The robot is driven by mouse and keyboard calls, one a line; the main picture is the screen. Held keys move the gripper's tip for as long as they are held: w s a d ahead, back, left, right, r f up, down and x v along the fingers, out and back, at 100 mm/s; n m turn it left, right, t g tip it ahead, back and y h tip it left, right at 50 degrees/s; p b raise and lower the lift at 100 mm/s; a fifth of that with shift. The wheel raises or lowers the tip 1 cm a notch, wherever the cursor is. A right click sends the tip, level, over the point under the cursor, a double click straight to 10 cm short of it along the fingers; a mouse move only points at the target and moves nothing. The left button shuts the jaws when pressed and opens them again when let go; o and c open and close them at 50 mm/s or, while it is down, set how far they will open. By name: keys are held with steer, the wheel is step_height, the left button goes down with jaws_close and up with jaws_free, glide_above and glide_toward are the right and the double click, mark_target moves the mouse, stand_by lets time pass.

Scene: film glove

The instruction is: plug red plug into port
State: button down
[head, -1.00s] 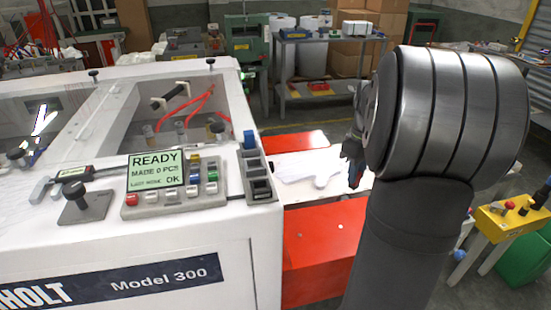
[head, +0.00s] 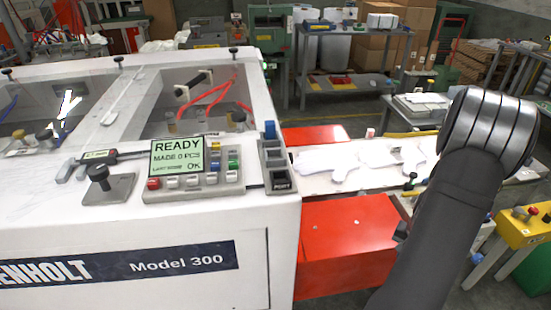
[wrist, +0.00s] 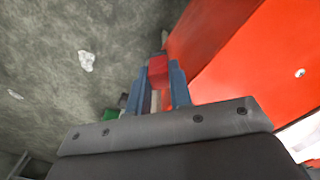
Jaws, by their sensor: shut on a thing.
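My gripper (wrist: 160,74) shows in the wrist view, its two blue fingers shut on the red plug (wrist: 158,69). The plug sits between the fingertips, over the grey floor and beside a red surface. In the head view my arm hides most of the gripper; a small dark part of it shows at the arm's left edge, right of the red box. The port (head: 281,186) is labelled on a dark grey block with several slots, at the right edge of the white machine's top. The block is well left of my arm. The plug is hidden in the head view.
The white machine (head: 150,215) carries a green READY display (head: 178,157) and a button panel left of the block. A red box (head: 345,240) juts from its right side. A white table with pale parts stands behind. A yellow control box (head: 525,225) is at right.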

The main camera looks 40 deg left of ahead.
steer(key=s+a+r+n, duration=0.15)
steer(key=a+r, duration=0.35)
steer(key=r, duration=0.5)
steer(key=s+a+r+n, duration=0.15)
steer(key=a+r, duration=0.25)
steer(key=r, duration=0.6)
steer(key=s+a+r+n, duration=0.1)
steer(key=a+r+n, duration=0.1)
steer(key=a+r, duration=0.5)
steer(key=s+r+n, duration=0.4)
steer(key=s+r, duration=1.8)
steer(key=r, duration=0.4)
glide_toward(280, 160)
steer(key=s+d, duration=0.1)
steer(key=s+d+f, duration=0.1)
steer(key=s+d, duration=0.1)
steer(key=shift+s+f, duration=0.4)
steer(key=shift+a+f, duration=0.1)
steer(key=shift+f, duration=2)
steer(key=shift+f, duration=0.1)
